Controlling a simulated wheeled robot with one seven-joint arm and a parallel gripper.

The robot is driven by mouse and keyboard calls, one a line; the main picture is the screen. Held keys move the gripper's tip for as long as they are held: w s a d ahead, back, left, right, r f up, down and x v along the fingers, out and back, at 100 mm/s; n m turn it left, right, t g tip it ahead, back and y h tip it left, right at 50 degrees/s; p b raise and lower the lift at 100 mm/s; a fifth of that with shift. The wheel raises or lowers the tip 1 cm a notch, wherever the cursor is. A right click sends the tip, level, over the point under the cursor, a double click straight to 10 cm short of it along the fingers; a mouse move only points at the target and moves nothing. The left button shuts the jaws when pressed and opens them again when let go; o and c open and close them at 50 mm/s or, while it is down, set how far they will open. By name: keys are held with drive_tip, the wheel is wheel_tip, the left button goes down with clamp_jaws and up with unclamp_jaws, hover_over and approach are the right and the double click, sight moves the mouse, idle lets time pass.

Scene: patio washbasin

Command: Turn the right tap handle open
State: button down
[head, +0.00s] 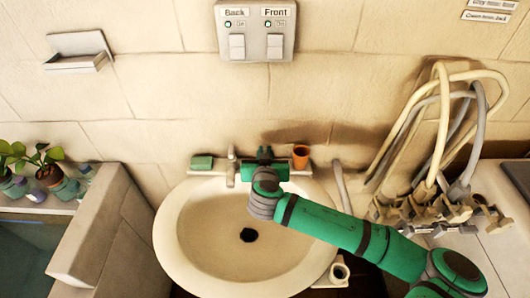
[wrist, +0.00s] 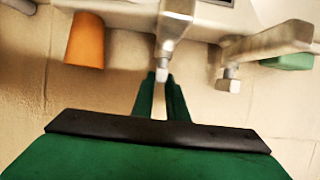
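A white washbasin (head: 200,255) stands against the wall with a pale tap fitting (head: 231,168) at its back rim. In the wrist view, which is turned around, a metal tap part (wrist: 173,30) ends in a small tip right at my fingertips. It appears to be the right tap handle. A second tap part with a long arm (wrist: 265,45) lies to its right there. My gripper (head: 265,152) is over the basin's back rim and hides the right handle in the head view. Its green fingers (wrist: 161,80) stand slightly apart at the tip; contact is unclear.
An orange cup (head: 301,157) stands right of my gripper, and a green soap block (head: 202,162) sits left of the tap. Several hoses (head: 443,120) hang at the right. A switch panel (head: 256,30) is on the wall above. The basin bowl is empty.

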drive_tip(key=shift+d+y, duration=0.15)
drive_tip(key=shift+y, duration=0.25)
drive_tip(key=shift+d+n+y, duration=0.25)
drive_tip(key=shift+n+y, duration=0.65)
drive_tip(key=shift+n, duration=0.2)
drive_tip(key=shift+w+n+g+y, duration=0.1)
drive_tip(key=shift+n+g+y, duration=0.4)
drive_tip(key=shift+n+y, duration=0.65)
drive_tip(key=shift+w+d+n+g+y, duration=0.1)
drive_tip(key=shift+d+n+g+y, duration=0.1)
drive_tip(key=shift+n+g+y, duration=0.55)
drive_tip(key=shift+w+d+n+g+y, duration=0.15)
drive_tip(key=shift+n+g+y, duration=0.2)
drive_tip(key=shift+n+y, duration=0.6)
drive_tip(key=shift+w+n+g+y, duration=0.1)
drive_tip(key=shift+n+g+y, duration=0.5)
drive_tip(key=shift+n+y, duration=0.2)
drive_tip(key=shift+w+d+n+g+y, duration=0.15)
drive_tip(key=shift+n+g+y, duration=0.6)
drive_tip(key=shift+n+g, duration=0.65)
drive_tip(key=shift+w+d+n+g+y, duration=0.1)
drive_tip(key=shift+n+g+y, duration=0.6)
drive_tip(key=shift+n+g, duration=0.65)
drive_tip(key=shift+g, duration=0.25)
drive_tip(key=c, duration=1.7)
unclamp_jaws()
drive_tip(key=shift+c, duration=0.2)
